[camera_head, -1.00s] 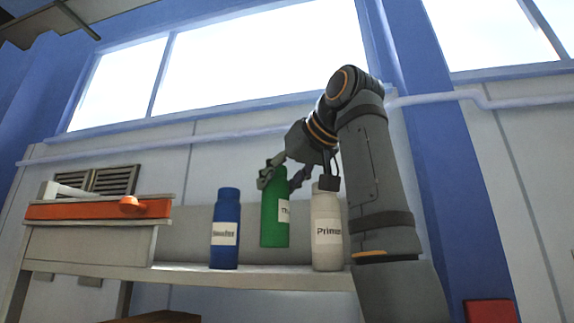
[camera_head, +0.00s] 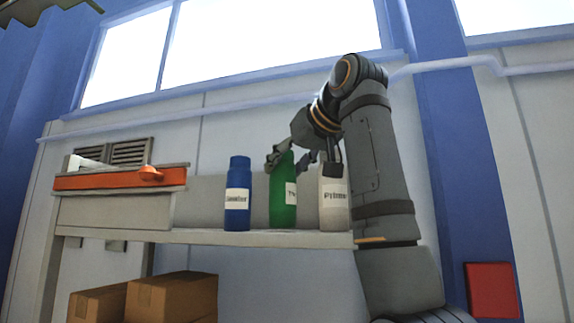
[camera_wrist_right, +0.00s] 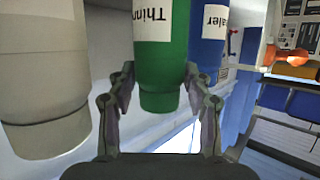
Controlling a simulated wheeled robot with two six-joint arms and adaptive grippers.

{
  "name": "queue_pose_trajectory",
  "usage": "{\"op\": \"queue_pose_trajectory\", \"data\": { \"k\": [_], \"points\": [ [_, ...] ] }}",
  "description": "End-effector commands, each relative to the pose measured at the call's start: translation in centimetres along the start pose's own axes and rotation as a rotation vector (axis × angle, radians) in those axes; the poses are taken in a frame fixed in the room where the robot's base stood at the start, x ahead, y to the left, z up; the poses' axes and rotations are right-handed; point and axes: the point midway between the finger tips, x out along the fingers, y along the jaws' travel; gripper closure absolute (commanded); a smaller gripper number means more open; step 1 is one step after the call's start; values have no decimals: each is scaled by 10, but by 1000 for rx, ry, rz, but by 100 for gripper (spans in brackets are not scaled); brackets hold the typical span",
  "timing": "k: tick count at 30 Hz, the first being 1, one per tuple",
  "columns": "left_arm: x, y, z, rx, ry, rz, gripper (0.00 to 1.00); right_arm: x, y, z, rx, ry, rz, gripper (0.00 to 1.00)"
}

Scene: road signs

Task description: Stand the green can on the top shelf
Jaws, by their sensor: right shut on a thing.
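The green can (camera_head: 281,200) is upright between a blue can (camera_head: 237,195) and a white can (camera_head: 333,206) on the pale shelf (camera_head: 255,239). Its base is about level with theirs at the shelf surface; I cannot tell whether it fully bears on the shelf. My right gripper (camera_head: 288,159) is shut on the green can near its top. In the right wrist view the green can (camera_wrist_right: 161,60) sits between the two fingers (camera_wrist_right: 160,105), label partly visible. My left gripper is not in view.
The blue can (camera_wrist_right: 208,42) and white can (camera_wrist_right: 42,75) flank the green one closely. An orange-fronted drawer unit (camera_head: 115,180) stands left on the shelf. Cardboard boxes (camera_head: 172,297) are below. A red box (camera_head: 491,290) is at lower right.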

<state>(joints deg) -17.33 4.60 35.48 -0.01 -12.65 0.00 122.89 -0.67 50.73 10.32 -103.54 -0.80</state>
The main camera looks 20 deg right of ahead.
Motion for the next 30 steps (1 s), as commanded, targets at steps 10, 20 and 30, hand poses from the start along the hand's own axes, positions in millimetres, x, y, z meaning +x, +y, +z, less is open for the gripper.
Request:
{"op": "queue_pose_trajectory", "data": {
  "k": [10,20,30],
  "points": [
    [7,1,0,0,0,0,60,2,0,7,0,3,0,100],
    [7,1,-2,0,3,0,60,2,0,7,0,1,0,23],
    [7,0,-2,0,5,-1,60,-12,0,7,0,1,1,23]
  ]
}}
